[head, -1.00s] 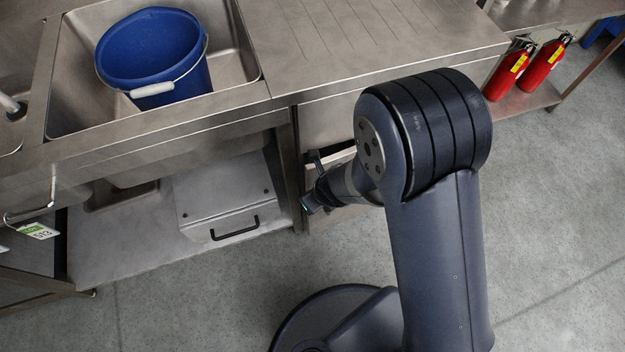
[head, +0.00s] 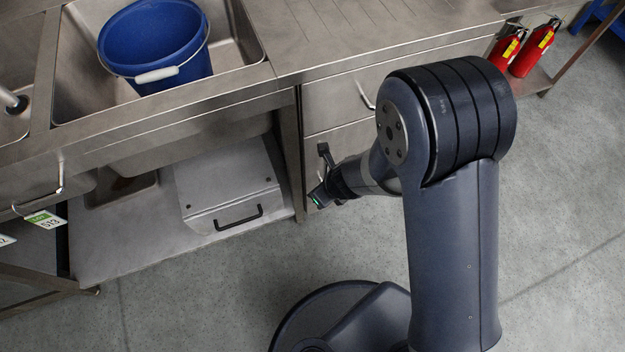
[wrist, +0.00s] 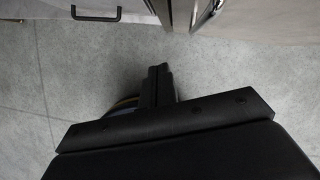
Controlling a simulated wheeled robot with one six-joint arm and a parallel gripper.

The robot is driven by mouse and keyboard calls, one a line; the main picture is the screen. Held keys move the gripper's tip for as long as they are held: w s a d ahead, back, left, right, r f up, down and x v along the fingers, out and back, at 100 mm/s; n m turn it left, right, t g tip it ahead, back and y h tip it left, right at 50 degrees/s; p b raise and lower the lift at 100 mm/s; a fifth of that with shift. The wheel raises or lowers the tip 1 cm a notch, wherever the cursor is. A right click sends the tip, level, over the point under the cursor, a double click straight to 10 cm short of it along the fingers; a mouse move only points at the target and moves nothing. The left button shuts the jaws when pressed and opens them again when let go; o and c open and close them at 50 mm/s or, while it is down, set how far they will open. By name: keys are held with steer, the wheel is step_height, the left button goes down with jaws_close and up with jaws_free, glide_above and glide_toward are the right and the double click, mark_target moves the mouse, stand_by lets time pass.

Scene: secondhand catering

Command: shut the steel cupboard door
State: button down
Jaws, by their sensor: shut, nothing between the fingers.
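The steel cupboard door (head: 345,140) is under the counter, right of the sink, below a drawer front. In the head view it looks flush or nearly flush with its frame; my arm hides its right part. In the wrist view a steel panel (wrist: 265,14) shows at the top right, with a narrow gap beside the post. My gripper (head: 317,198) is just in front of the door's lower left, fingers together and empty. The wrist view shows the shut fingers (wrist: 160,72) below the panel, apart from it.
A drawer front (head: 330,95) with a bar handle is above the door. A blue bucket (head: 155,45) stands in the sink. A grey box (head: 230,185) with a black handle sits on the lower shelf. Red extinguishers (head: 530,52) stand at the right.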

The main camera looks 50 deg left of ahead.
steer(key=s+p+v, duration=0.1)
steer(key=p+v, duration=0.3)
steer(key=v, duration=0.6)
steer(key=shift+s+a+p, duration=0.15)
steer(key=shift+s+p, duration=0.05)
steer(key=shift+p, duration=0.15)
